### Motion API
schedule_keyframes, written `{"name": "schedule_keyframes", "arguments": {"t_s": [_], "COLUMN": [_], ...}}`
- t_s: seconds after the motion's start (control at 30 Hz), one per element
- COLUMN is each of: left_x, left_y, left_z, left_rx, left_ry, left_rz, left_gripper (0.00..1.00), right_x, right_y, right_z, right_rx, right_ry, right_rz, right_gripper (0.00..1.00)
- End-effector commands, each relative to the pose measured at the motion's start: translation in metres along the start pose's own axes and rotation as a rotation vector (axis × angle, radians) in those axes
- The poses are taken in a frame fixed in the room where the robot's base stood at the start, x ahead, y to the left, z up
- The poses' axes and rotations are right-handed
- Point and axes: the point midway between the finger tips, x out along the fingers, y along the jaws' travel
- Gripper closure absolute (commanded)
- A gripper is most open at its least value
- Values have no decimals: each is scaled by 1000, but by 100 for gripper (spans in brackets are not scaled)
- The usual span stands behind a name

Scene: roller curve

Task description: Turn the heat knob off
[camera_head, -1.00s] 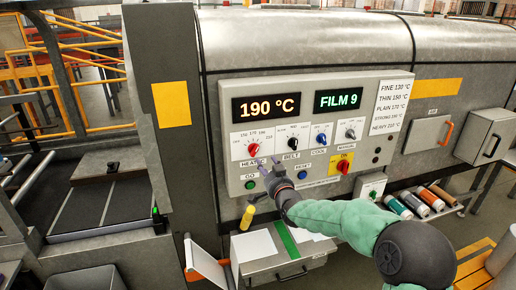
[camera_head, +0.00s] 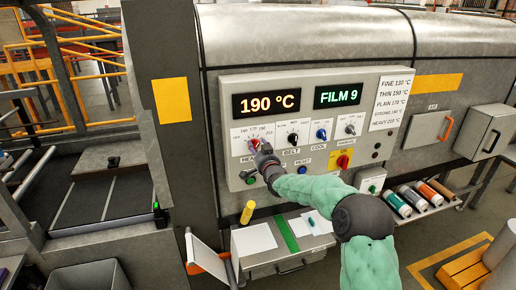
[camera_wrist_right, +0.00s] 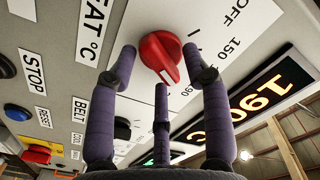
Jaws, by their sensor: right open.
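The red heat knob (camera_head: 253,143) is on the grey control panel (camera_head: 374,148), below a display (camera_head: 267,105) reading 190 °C. It shows large in the right wrist view (camera_wrist_right: 158,55), with OFF and temperature marks beside it. My right gripper (camera_head: 258,147) is open at the knob. In the wrist view its purple fingers stand spread around the knob, with small gaps visible to the sides. Whether any finger touches the knob I cannot tell. In the head view the hand partly covers the knob and its HEAT label. My left gripper is not in view.
Belt (camera_head: 293,139), cool (camera_head: 321,134) and another knob (camera_head: 350,129) sit right of the heat knob. A red switch (camera_head: 343,161) and a green button (camera_head: 251,180) are below. A paper-covered shelf (camera_head: 285,262) with a yellow-handled tool (camera_head: 247,212) juts out under the panel.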

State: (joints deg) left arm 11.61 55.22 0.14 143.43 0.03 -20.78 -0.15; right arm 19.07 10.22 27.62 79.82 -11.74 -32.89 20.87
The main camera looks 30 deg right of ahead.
Motion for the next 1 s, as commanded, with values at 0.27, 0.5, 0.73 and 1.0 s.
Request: {"name": "schedule_keyframes", "arguments": {"t_s": [0.27, 0.5, 0.73, 1.0], "left_x": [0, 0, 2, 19], "left_y": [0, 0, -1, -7], "left_z": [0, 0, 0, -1], "left_rx": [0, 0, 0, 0], "left_ry": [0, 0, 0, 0], "left_rz": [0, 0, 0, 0], "left_gripper": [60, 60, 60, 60], "right_x": [1, 0, 0, 0], "right_y": [0, 0, 0, 1], "right_z": [0, 0, 1, 2], "right_rx": [0, 0, -12, -126], "right_ry": [-1, -1, 0, 1], "right_rz": [0, 0, 0, 0], "right_gripper": [54, 100, 100, 100]}}
